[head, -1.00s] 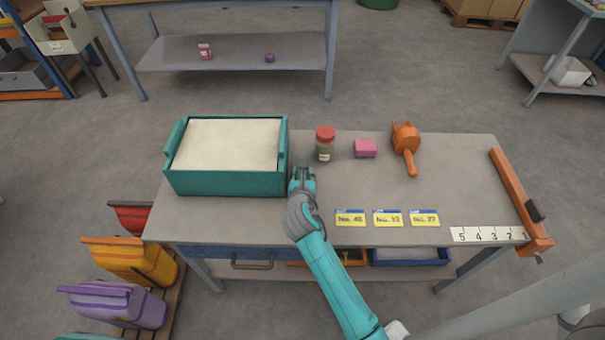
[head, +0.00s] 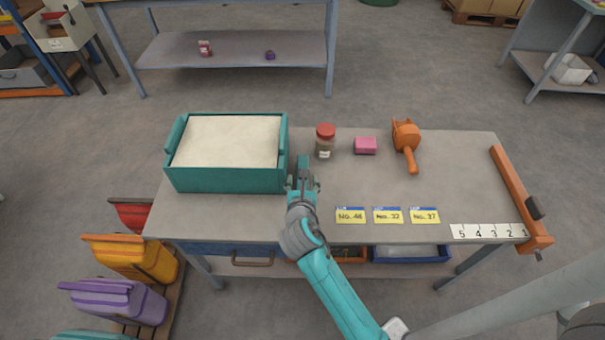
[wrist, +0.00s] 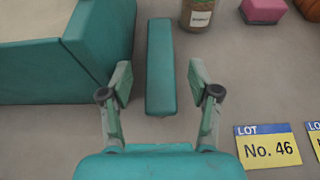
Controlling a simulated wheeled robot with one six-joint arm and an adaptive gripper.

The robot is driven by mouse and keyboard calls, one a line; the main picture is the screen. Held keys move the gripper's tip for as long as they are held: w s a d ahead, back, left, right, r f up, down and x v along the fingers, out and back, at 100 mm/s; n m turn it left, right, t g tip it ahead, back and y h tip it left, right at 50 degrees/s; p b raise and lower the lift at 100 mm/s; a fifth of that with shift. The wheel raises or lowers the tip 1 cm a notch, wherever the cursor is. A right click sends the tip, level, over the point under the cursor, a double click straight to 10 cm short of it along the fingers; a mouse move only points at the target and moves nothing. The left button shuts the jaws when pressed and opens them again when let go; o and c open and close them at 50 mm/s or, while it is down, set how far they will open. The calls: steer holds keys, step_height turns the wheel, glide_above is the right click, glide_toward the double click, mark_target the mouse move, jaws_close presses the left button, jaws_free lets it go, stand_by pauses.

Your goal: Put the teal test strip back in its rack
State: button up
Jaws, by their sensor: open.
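The teal test strip (head: 303,163) is a long flat-sided bar on the grey table, just right of the big teal bin. In the wrist view the strip (wrist: 160,60) points away from me, with its near end between my fingers. My gripper (head: 303,183) is open. In the wrist view its fingertips (wrist: 161,84) stand on both sides of the strip with a gap on each side, and it holds nothing. I cannot make out a rack for the strip in either view.
The teal bin (head: 227,181) of pale powder stands close on the left. A red-lidded jar (head: 325,143), pink block (head: 365,145) and orange scoop (head: 406,140) stand behind right. Lot cards (head: 388,216), a number strip (head: 487,232) and an orange bar (head: 519,200) lie right.

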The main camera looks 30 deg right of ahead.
steer(key=v, duration=0.5)
steer(key=shift+a, duration=0.1)
steer(key=shift+s+a+r, duration=0.1)
steer(key=shift+s, duration=0.15)
steer(key=shift+c, duration=1.2)
steer(key=shift+m, duration=0.3)
steer(key=w+d+f+m, duration=0.1)
steer(key=w+m, duration=0.1)
steer(key=m, duration=0.9)
steer(key=w+d+f+m, duration=0.2)
steer(key=w+m, duration=0.1)
steer(key=m, duration=0.9)
steer(key=w+d+f+m+g, duration=0.1)
steer(key=w+d+m, duration=0.1)
steer(key=m, duration=1)
steer(key=shift+w+d+f+y, duration=0.15)
steer(key=shift+w+f+y, duration=0.15)
steer(key=shift+w+f, duration=0.1)
jaws_close()
